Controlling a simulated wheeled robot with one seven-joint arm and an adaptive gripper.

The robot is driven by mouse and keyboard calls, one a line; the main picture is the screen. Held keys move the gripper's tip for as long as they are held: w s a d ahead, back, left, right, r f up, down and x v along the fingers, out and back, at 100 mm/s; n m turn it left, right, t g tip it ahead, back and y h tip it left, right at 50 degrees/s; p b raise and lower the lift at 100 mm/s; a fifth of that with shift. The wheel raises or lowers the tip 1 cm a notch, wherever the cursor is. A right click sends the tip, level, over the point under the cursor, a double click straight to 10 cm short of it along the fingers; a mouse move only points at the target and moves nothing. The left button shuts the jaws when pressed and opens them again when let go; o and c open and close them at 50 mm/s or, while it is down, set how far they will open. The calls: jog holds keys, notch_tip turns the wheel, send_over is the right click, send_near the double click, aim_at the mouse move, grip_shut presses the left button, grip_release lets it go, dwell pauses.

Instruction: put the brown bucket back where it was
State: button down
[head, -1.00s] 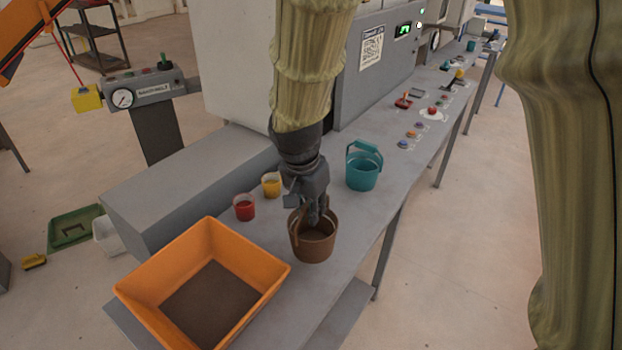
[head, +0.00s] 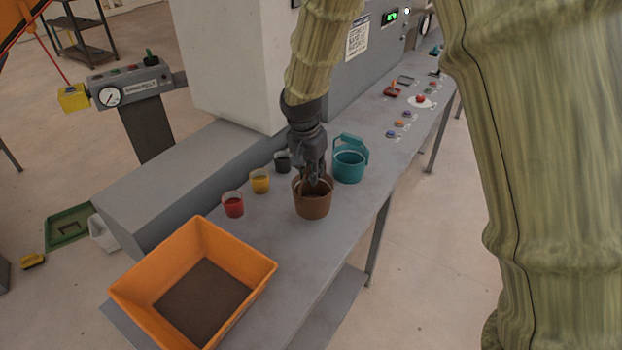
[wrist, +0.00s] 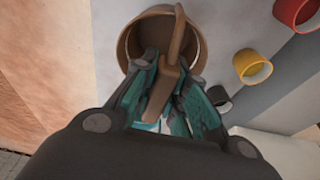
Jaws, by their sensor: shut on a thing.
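The brown bucket (head: 313,206) is upright at the grey bench, between the cups and the teal bucket (head: 349,166). My gripper (head: 316,186) is above it, pointing down, with its fingers at the bucket's top. In the wrist view my gripper (wrist: 165,95) is shut on the handle of the brown bucket (wrist: 127,47), which lies between the two fingers. I cannot tell whether the bucket's base touches the bench.
An orange tray (head: 262,270) with dark contents stands at the bench's near end. A red cup (head: 232,205), a yellow cup (head: 260,182) and a black cup (head: 283,161) line the left side. Coloured buttons (head: 399,123) lie farther along. Bench (head: 300,255) between tray and brown bucket is clear.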

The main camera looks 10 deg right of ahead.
jog(key=x, duration=0.1)
jog(key=p+x, duration=0.1)
jog(key=x, duration=0.1)
jog(key=shift+a+f+p, duration=0.25)
jog(key=shift+f+p, duration=0.05)
jog(key=shift+f, duration=0.05)
jog(key=shift+a, duration=0.25)
jog(key=shift+d+f, duration=0.2)
jog(key=shift+d, duration=0.65)
jog(key=c, duration=1.7)
grip_release()
jog(key=shift+o, duration=1.3)
jog(key=shift+a, duration=0.3)
jog(key=shift+a+r, duration=0.1)
jog(key=shift+a, duration=0.15)
jog(key=shift+d, duration=0.35)
jog(key=b+v, duration=0.2)
jog(key=v, duration=1)
jog(key=shift+w+a+r+b, duration=0.1)
jog(key=shift+a+b, duration=0.1)
jog(key=shift+b, duration=0.15)
